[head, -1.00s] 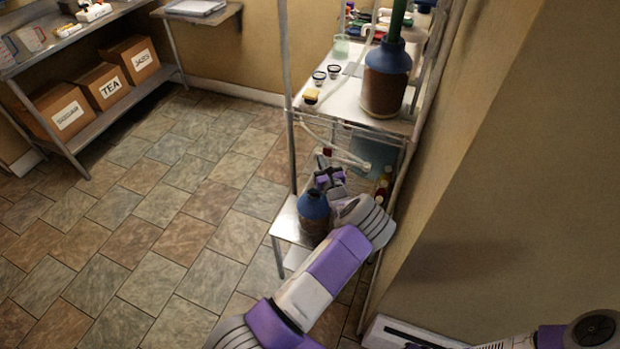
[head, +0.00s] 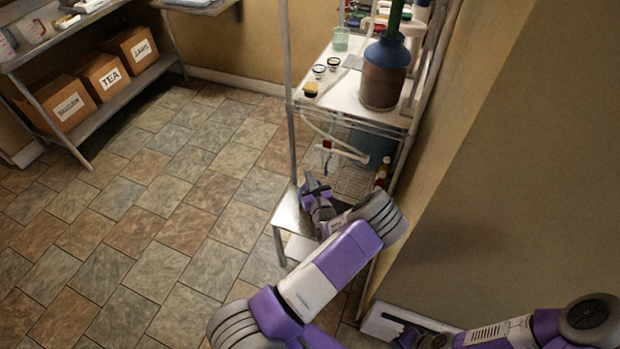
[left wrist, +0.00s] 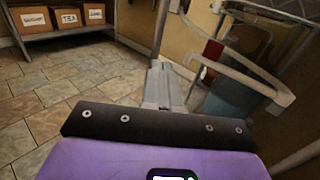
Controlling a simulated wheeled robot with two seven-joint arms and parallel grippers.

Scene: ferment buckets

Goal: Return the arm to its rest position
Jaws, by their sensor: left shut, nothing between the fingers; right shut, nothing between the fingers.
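My left arm (head: 340,270) reaches from the bottom of the head view to the rack. My left gripper (head: 308,184) is shut and empty over the lower shelf (head: 286,222), beside the rack's front post. Its closed fingers (left wrist: 164,85) also show in the left wrist view. My right arm (head: 515,330) lies low along the right wall, its gripper end (head: 425,339) at the bottom edge, fingers hard to make out. A brown jug with a blue top (head: 386,70) stands on the upper shelf.
The rack's post (head: 290,110) and a curved white tube (head: 335,140) are close to my left gripper. A blue container (left wrist: 232,98) stands right of it in the wrist view. The wall (head: 500,200) bounds the right. The tiled floor (head: 160,220) is clear.

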